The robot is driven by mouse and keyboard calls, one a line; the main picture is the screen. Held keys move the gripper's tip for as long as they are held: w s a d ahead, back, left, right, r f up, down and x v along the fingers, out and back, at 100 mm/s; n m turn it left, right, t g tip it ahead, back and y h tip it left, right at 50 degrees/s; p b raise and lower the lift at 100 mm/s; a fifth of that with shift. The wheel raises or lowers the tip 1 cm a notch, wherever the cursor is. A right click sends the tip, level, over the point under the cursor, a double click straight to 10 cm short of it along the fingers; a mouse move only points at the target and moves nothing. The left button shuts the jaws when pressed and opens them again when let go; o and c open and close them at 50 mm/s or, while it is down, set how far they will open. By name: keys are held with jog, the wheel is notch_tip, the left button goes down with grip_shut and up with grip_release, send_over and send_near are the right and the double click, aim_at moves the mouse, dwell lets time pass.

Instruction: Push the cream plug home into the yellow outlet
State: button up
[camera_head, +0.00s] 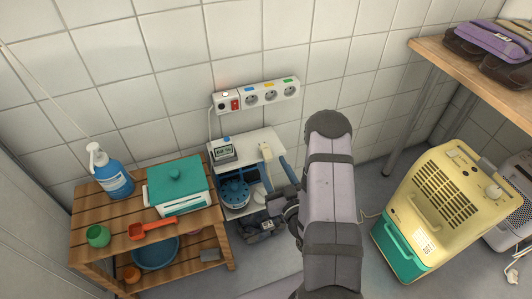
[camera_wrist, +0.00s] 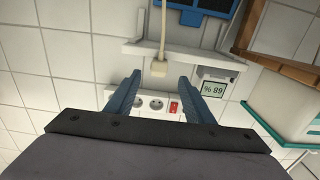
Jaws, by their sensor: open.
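The cream plug (camera_head: 266,151) rests on the white shelf below the power strip; its cord shows in the wrist view, where the plug (camera_wrist: 159,68) appears between the tips of my fingers. The yellow outlet (camera_head: 270,96) is the middle socket of the white strip on the tiled wall, under a yellow tag; it looks empty. In the wrist view the strip's sockets lie beyond the fingers, partly hidden. My gripper (camera_wrist: 160,74) is open, with blue fingers apart on either side of the plug in the picture. I cannot tell whether they touch it.
A red switch (camera_head: 235,104) sits left of the sockets. A small meter (camera_head: 223,150) stands left of the plug. A wooden rack (camera_head: 88,224) holds a teal box (camera_head: 180,187) and a blue bottle (camera_head: 113,180). A yellow heater-like unit (camera_head: 448,199) stands at right.

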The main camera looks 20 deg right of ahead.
aim_at(268, 155)
jog(key=shift+w+d+b, duration=0.15)
jog(key=shift+w+b, duration=0.3)
jog(key=shift+w, duration=2.15)
jog(key=c, duration=1.1)
